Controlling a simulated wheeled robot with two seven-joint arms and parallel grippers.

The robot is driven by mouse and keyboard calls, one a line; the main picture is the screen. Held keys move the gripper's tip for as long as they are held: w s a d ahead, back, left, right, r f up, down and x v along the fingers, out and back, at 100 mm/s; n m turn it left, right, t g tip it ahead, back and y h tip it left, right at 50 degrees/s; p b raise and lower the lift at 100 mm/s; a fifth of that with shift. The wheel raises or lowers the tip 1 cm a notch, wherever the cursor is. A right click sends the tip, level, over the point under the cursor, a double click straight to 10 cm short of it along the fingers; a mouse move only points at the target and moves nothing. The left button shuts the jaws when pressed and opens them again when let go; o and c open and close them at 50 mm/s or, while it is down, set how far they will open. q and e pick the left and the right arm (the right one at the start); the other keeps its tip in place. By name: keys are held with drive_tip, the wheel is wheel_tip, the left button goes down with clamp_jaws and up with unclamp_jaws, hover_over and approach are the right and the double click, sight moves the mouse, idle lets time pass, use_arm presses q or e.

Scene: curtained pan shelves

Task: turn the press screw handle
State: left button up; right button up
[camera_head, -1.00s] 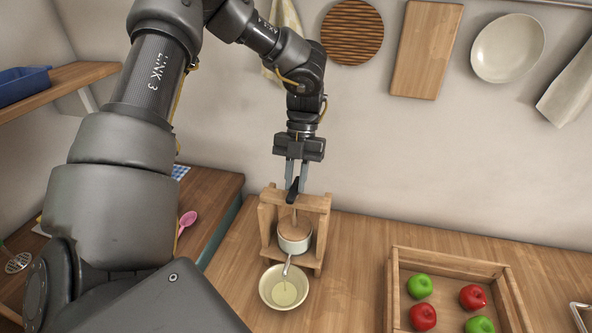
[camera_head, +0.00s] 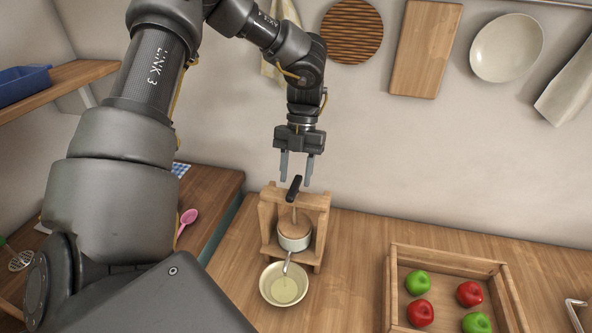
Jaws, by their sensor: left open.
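The wooden press (camera_head: 268,225) stands on the counter against the back wall. Its black screw handle (camera_head: 294,188) sits on top of the frame, above the crossbar. A white pot (camera_head: 295,237) with a round wooden press plate stands inside the frame. My left gripper (camera_head: 296,183) points down above the press, open, its two fingers apart above and to either side of the handle. The fingertips look clear of the handle. My right gripper is not in view.
A cream bowl (camera_head: 283,286) with pale liquid stands in front of the press, a spout or spoon above it. A wooden crate (camera_head: 447,256) with red and green apples is to the right. A pink spoon (camera_head: 187,220) lies on the left counter. Boards and a dish hang on the wall.

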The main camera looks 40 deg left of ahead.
use_arm(q)
drive_tip(key=shift+r, duration=0.3)
drive_tip(key=shift+w, duration=0.1)
drive_tip(key=p+v, duration=0.4)
drive_tip(key=shift+r, duration=0.15)
drive_tip(key=shift+p+v, duration=0.9)
drive_tip(key=shift+p, duration=0.2)
